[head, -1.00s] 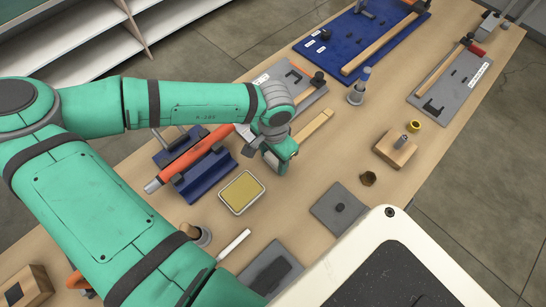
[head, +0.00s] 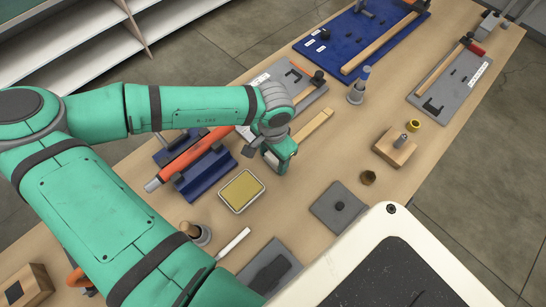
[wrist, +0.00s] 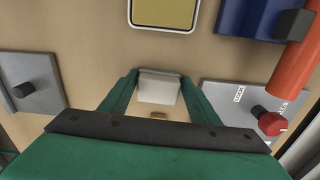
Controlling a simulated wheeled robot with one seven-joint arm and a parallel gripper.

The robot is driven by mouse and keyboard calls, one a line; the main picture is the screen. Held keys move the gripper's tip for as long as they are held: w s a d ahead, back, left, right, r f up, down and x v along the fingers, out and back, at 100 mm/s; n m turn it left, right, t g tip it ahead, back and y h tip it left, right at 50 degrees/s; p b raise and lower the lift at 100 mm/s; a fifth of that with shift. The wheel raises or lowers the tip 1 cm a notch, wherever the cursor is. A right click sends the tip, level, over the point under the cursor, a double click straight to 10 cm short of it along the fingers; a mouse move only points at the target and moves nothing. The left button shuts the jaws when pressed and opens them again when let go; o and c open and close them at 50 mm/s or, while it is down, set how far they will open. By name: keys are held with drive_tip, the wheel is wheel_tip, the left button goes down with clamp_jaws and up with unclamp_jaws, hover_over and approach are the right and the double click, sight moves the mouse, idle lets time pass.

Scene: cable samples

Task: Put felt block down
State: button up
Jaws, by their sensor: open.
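My gripper (head: 279,161) is low over the middle of the workbench, just right of the yellow pad. In the wrist view my gripper (wrist: 157,88) is open, one green finger on each side of a pale grey block (wrist: 158,87), which looks like the felt block. A narrow gap seems to show at its sides; whether the fingers touch it is hard to tell. The block appears to rest on the wooden bench top (wrist: 85,75).
The yellow pad in its pale tray (head: 242,191) is close on the left. Beyond it is a blue rack (head: 208,178) with an orange tube (head: 190,158). A wooden strip (head: 313,127) lies behind the gripper. A grey plate (head: 330,214) with a black knob is toward the front right.

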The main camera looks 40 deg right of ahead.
sight(273, 160)
drive_tip(key=shift+s+f, duration=0.25)
drive_tip(key=shift+s, duration=0.15)
wheel_tip(273, 160, up, 12)
drive_tip(key=shift+a+f, duration=0.15)
drive_tip(key=shift+a, duration=0.05)
drive_tip(key=shift+w, duration=0.15)
idle(0.6)
